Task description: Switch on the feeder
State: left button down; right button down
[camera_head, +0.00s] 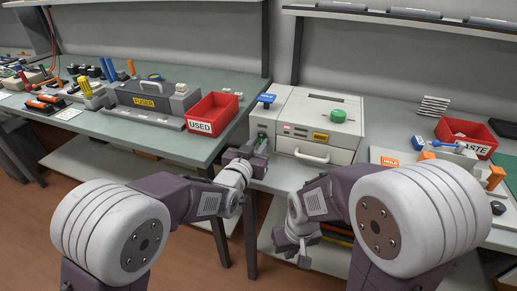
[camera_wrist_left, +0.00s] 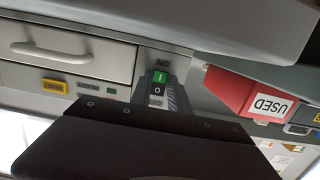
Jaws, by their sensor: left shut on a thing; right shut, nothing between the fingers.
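The feeder, a cream-white machine (camera_head: 318,118) with a front drawer handle and a green knob on top, stands in the middle of the head view. In the left wrist view its front (camera_wrist_left: 75,50) appears upside down, with a switch (camera_wrist_left: 160,78) showing a green I part and a dark O part between ON and OFF marks. My left gripper (camera_head: 258,146) is at the feeder's left front corner, its grey fingers flanking the switch and shut on it. Whether the switch is pressed to I or O I cannot tell. My right gripper (camera_head: 303,258) hangs low before the bench, shut and empty.
A red USED bin (camera_head: 212,113) stands left of the feeder, beside the grey fuser unit (camera_head: 150,100). A red WASTE bin (camera_head: 466,136) and a white fixture with orange parts are at the right. A shelf (camera_head: 400,17) runs above. The floor before the left bench is clear.

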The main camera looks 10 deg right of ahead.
pick_arm(q)
jog(key=c, duration=1.2)
grip_release()
jog(key=shift+c, duration=0.2)
jog(key=p+v, duration=0.1)
jog(key=v, duration=0.8)
